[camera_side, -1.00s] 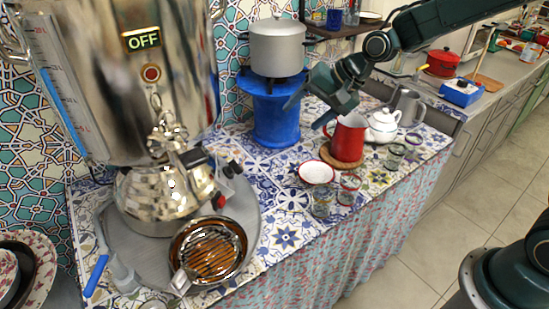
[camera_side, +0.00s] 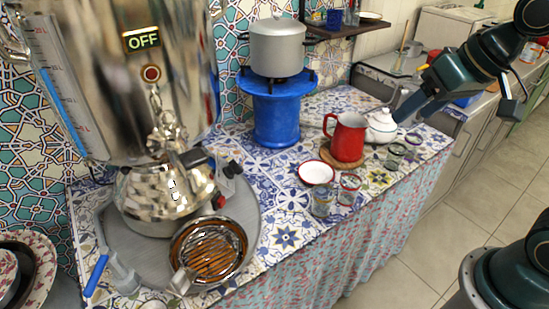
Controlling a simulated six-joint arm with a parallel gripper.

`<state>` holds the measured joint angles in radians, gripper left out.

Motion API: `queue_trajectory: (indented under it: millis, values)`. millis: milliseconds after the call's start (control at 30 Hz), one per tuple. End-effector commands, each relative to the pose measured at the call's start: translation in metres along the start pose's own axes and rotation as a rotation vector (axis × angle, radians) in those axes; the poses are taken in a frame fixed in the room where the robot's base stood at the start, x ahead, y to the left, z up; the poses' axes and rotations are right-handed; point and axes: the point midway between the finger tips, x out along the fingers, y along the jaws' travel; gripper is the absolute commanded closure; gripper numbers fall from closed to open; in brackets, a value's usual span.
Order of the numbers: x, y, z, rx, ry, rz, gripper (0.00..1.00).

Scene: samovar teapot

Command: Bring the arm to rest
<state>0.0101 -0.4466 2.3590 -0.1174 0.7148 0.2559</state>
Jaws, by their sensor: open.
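My gripper (camera_side: 457,112) is at the right of the picture, raised in front of the counter's far right end. Its dark green jaws are spread wide and nothing shows between them. The left jaw overlaps the view close to the white teapot (camera_side: 381,127); I cannot tell the gap in depth. The red pitcher (camera_side: 347,140) stands upright on a round cork mat (camera_side: 336,161), to the left of the teapot and apart from my gripper.
The silver samovar (camera_side: 113,70) shows an OFF sign at left. A grey pot (camera_side: 277,48) sits on a blue stove (camera_side: 277,117). A red-rimmed saucer (camera_side: 316,173) and several glasses stand near the tiled counter's front edge. The floor (camera_side: 420,255) in front is clear.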

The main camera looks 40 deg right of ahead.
Motion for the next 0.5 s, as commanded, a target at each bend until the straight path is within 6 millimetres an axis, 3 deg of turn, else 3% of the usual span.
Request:
queue_trajectory:
  millis: [300, 500]
  values:
    - [-0.032, 0.025, 0.056, -0.137, -0.002, 0.064, 0.36]
    - [-0.039, 0.033, 0.075, -0.180, -0.010, 0.082, 0.36]
